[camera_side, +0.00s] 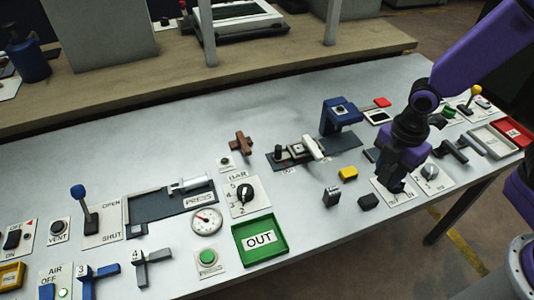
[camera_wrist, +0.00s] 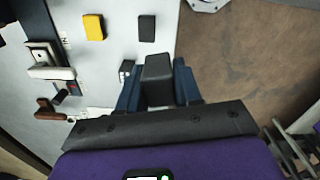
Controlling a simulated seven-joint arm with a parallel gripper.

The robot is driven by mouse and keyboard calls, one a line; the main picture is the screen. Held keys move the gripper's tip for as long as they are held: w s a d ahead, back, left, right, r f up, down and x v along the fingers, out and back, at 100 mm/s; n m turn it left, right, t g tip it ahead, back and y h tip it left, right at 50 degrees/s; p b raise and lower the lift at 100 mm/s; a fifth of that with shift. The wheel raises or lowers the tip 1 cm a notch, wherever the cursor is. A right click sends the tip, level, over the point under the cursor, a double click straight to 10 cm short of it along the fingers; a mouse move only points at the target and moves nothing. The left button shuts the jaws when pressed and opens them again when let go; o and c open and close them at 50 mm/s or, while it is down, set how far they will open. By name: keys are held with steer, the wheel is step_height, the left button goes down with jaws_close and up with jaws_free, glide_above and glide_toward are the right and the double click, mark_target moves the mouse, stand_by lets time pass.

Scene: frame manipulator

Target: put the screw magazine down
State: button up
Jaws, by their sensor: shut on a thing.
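My gripper (camera_side: 393,183) is low over the right part of the grey table. In the wrist view, its two blue fingers are shut on a dark grey block (camera_wrist: 158,68), which I take to be the screw magazine. In the side view the block is mostly hidden by the fingers, over or beside a white labelled plate (camera_side: 397,199). I cannot tell whether it touches the surface below.
Near my gripper lie a yellow block (camera_side: 347,173), a dark block (camera_side: 368,201) and a small grey block (camera_side: 331,197). A clamp fixture (camera_side: 312,148) and a blue device (camera_side: 341,116) stand behind. A green OUT tray (camera_side: 273,251) lies front left.

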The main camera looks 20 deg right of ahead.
steer(key=s+a+n, duration=0.2)
steer(key=s+a, duration=0.2)
steer(key=a, duration=0.4)
glide_above(301, 213)
steer(key=s, duration=0.1)
steer(key=f, duration=0.8)
steer(key=shift+d+f, duration=0.3)
steer(key=shift+f, duration=0.1)
steer(key=shift+w+a+f, duration=0.3)
steer(key=shift+w+f, duration=0.1)
steer(key=shift+f, duration=1.75)
steer(key=shift+f, duration=0.15)
steer(key=o, duration=1.1)
steer(key=shift+c, duration=0.2)
